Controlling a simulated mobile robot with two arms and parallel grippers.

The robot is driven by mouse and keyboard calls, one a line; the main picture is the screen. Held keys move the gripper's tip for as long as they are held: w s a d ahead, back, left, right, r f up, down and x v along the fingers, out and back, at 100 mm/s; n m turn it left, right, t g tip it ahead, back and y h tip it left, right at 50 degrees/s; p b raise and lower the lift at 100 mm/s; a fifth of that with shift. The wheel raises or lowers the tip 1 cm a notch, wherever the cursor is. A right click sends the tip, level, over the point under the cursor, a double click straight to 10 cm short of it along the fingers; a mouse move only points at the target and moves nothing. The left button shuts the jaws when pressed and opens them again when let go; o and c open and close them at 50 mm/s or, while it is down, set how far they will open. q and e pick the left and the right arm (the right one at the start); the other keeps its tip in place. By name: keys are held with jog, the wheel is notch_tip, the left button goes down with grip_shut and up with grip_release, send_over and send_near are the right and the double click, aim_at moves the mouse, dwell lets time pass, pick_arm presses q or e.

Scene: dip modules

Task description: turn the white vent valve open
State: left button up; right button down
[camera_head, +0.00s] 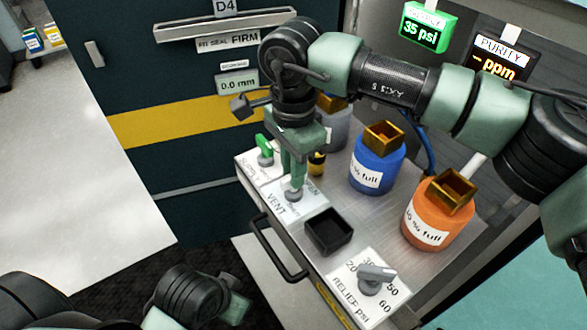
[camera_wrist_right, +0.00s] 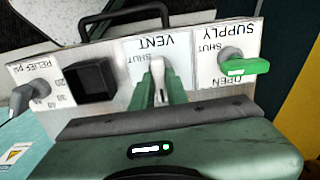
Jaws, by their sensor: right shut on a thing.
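The white vent valve (camera_wrist_right: 157,72) stands on the panel label marked VENT in the right wrist view, beside the word SHUT. My right gripper (camera_wrist_right: 160,92) is shut on its handle, with a green finger on each side. In the head view my right gripper (camera_head: 293,176) reaches down from above onto the valve, whose grey base (camera_head: 294,194) shows below the fingertips. The fingers hide most of the handle there, and I cannot tell its exact angle.
The green supply valve (camera_head: 265,150) stands close beside the vent valve. A black square tray (camera_head: 328,231) and the relief knob (camera_head: 375,275) are nearer the front. A blue canister (camera_head: 377,172) and an orange canister (camera_head: 436,222) stand behind. A black handle (camera_head: 274,250) juts from the cabinet front.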

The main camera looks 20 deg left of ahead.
dwell(0.3)
jog(key=c, duration=1.4)
grip_release()
